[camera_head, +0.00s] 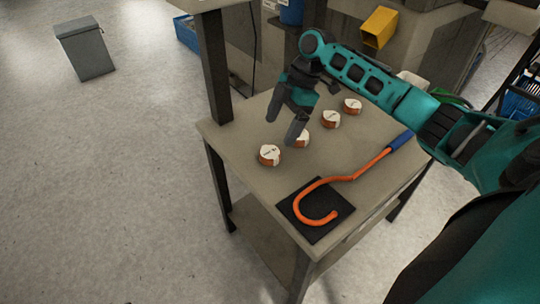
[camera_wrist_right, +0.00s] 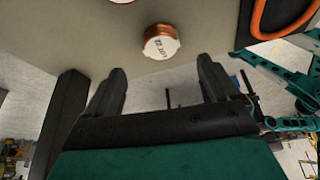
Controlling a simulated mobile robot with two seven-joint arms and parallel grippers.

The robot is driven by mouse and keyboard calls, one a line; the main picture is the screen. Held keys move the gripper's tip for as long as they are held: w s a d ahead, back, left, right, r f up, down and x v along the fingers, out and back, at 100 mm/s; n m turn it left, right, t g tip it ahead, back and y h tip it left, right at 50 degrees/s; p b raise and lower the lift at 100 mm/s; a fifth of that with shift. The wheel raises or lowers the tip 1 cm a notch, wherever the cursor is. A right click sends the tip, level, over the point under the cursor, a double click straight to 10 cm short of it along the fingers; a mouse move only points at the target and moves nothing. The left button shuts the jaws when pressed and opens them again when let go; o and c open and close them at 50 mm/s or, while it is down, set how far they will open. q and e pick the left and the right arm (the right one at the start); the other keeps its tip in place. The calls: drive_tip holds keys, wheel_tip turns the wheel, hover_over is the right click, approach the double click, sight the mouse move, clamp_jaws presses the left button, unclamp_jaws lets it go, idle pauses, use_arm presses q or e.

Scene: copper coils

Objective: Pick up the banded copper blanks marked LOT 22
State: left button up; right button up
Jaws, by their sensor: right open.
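Several banded copper blanks with white tops stand in a row on the table (camera_head: 240,135): the nearest blank (camera_head: 269,155), a second blank (camera_head: 302,138) partly behind a finger, a third blank (camera_head: 330,120) and the far blank (camera_head: 352,106). My right gripper (camera_head: 284,124) is open and empty above the near end of the row. In the right wrist view, one blank (camera_wrist_right: 161,42) reads LOT 22 upside down, beyond the gap between the open fingers (camera_wrist_right: 160,88). Another blank (camera_wrist_right: 121,1) is cut off by the top edge. Labels are too small to read in the head view. My left gripper is not seen.
An orange hook (camera_head: 345,178) with a blue handle lies across the table's near right side, its curved end over a black mat (camera_head: 335,224). A dark post (camera_head: 214,65) rises beside the table's left edge. A grey bin (camera_head: 85,50) stands on the open floor.

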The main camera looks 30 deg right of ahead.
sight(272, 151)
drive_tip(key=shift+x, duration=1.2)
drive_tip(key=b+x, duration=0.2)
drive_tip(key=x, duration=0.2)
drive_tip(key=shift+s+d+f, duration=0.15)
drive_tip(key=shift+f, duration=0.45)
drive_tip(key=shift+c, duration=0.2)
drive_tip(key=c, duration=0.5)
drive_tip(key=shift+r, duration=0.1)
drive_tip(key=c, duration=0.7)
